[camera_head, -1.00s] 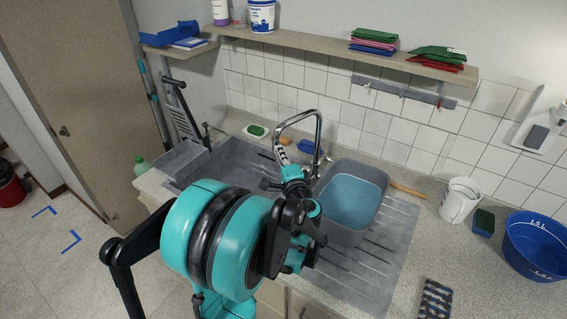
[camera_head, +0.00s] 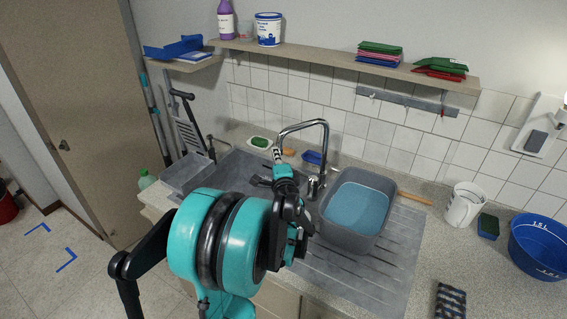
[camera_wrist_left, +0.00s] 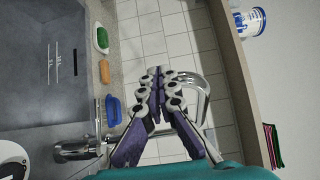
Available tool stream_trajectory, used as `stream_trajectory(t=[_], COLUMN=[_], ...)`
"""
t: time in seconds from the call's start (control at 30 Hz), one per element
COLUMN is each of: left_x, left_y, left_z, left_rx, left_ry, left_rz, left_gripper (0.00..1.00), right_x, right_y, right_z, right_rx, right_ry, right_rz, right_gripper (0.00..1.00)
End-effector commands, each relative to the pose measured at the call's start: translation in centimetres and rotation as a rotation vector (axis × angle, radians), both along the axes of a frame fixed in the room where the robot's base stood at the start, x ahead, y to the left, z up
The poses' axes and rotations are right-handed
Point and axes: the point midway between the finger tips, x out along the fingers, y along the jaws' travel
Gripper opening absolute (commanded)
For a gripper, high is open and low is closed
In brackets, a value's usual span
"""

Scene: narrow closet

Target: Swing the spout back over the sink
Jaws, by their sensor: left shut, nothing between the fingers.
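The chrome spout (camera_head: 325,140) rises from its base behind the sink and arches left in the head view. Its outlet end is near my left gripper (camera_head: 278,156), which partly hides it. The grey sink basin (camera_head: 232,166) lies to the left, partly behind my arm. In the left wrist view my left gripper (camera_wrist_left: 160,82) is shut with nothing between its fingers. The spout's curve (camera_wrist_left: 203,88) shows just beyond the fingers; I cannot tell whether they touch it. The tap body (camera_wrist_left: 80,149) is at lower left. My right gripper is not in view.
A grey tub (camera_head: 382,183) of bluish water stands on the drainboard (camera_head: 392,262) right of the tap. A white jug (camera_head: 463,207) and blue bowl (camera_head: 540,245) are further right. A shelf (camera_head: 330,60) runs above.

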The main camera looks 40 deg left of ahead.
Motion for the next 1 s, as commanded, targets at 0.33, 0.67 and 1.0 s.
stream_trajectory(t=[0.33,0.67,1.0], left_x=[1.7,3.0,3.2], left_y=[5.4,8.0,8.5], left_z=[-0.1,0.0,0.0], left_rx=[0.000,0.000,0.000], left_ry=[0.000,0.000,0.000], left_rz=[-0.005,-0.008,-0.007], left_gripper=[0.00,0.00,0.00], right_x=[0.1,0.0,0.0], right_y=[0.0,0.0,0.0], right_z=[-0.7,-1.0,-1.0], right_rx=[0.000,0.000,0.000], right_ry=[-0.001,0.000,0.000], right_rz=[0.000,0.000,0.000], right_gripper=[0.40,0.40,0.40])
